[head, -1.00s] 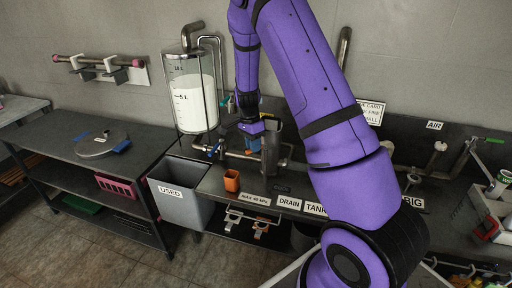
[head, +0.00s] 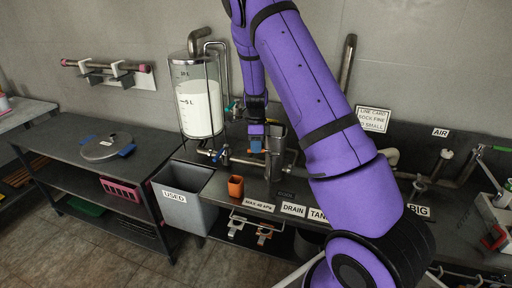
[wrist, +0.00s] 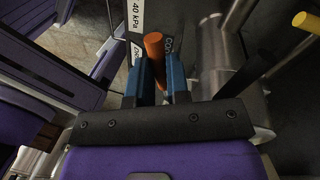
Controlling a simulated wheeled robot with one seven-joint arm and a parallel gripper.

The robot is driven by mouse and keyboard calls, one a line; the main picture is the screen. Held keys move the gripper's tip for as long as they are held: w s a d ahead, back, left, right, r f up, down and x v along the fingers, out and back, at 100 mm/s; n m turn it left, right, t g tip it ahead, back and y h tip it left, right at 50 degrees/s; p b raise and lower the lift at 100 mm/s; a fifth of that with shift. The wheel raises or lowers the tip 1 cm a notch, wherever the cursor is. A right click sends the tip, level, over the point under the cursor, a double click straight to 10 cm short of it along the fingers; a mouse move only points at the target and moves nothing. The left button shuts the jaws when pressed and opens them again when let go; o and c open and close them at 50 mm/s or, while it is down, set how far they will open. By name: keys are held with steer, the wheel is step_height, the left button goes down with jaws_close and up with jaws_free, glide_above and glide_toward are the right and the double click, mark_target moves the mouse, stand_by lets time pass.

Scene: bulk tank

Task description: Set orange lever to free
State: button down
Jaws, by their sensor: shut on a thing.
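The orange lever (wrist: 154,46) stands between the two blue fingers of my gripper (wrist: 157,80) in the wrist view. The gripper is shut on it, and the lever's rounded end sticks out past the fingertips. In the head view my gripper (head: 256,138) is at the pipework below the tank, beside a grey metal cylinder (head: 276,150). The lever's base and its pivot are hidden by the gripper, so I cannot tell its exact setting.
The wrist view shows a black handle (wrist: 262,60) and a yellow-tipped handle (wrist: 304,21) to the right. A glass tank (head: 200,105) stands behind. An orange cup (head: 236,187) and the USED bin (head: 188,205) are in front. The side table (head: 65,150) has free room.

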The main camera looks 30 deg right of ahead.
stand_by(0.3)
steer(key=c, duration=1.1)
jaws_free()
steer(key=shift+r, duration=0.1)
step_height(320, 180, up, 10)
steer(key=w+d, duration=0.1)
steer(key=shift+w+r, duration=0.2)
steer(key=shift+w, duration=0.2)
